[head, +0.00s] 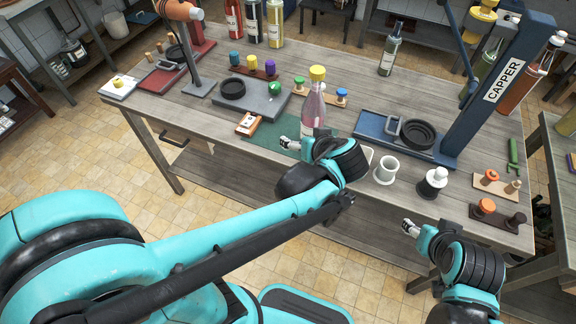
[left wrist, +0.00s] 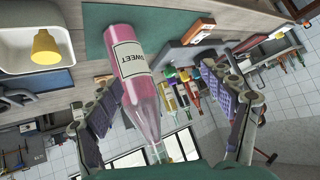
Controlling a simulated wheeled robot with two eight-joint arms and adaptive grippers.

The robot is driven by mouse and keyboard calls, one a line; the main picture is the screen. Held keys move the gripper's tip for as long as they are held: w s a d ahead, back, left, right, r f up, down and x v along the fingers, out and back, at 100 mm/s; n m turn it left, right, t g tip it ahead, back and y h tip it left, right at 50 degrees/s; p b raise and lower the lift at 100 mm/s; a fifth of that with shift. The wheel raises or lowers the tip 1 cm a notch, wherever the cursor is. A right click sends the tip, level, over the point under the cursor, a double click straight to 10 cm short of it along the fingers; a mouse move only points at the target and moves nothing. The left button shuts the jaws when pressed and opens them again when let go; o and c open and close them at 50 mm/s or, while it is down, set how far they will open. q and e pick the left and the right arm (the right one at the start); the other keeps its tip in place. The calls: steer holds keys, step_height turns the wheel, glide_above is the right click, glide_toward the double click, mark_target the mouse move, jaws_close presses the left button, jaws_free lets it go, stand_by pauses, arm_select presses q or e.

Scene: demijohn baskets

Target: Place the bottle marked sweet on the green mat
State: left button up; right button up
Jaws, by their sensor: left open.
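The bottle marked sweet (head: 313,108) has pink contents and a yellow top, and stands upright by the green mat's right part. In the left wrist view the bottle (left wrist: 133,75) shows its SWEET label, its base against the green mat (left wrist: 95,40). The mat also shows in the head view (head: 262,138), partly hidden by my left arm. My left gripper (head: 300,146) is open; its fingers (left wrist: 170,95) are on either side of the bottle, with gaps visible. My right gripper (head: 411,228) is off the table's front edge, and its opening is unclear.
A blue capper stand (head: 487,95) with a black ring is to the right. A grey tray (head: 262,108) and small coloured stoppers are left of the bottle. Another bottle (head: 389,52) stands at the back.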

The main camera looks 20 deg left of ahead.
arm_select(q)
steer(key=s+a+f+m+h, duration=0.1)
steer(key=s+m+h, duration=0.4)
steer(key=s, duration=0.8)
steer(key=shift+a+f+h, duration=0.35)
steer(key=shift+a+h, duration=0.05)
steer(key=shift+h, duration=0.4)
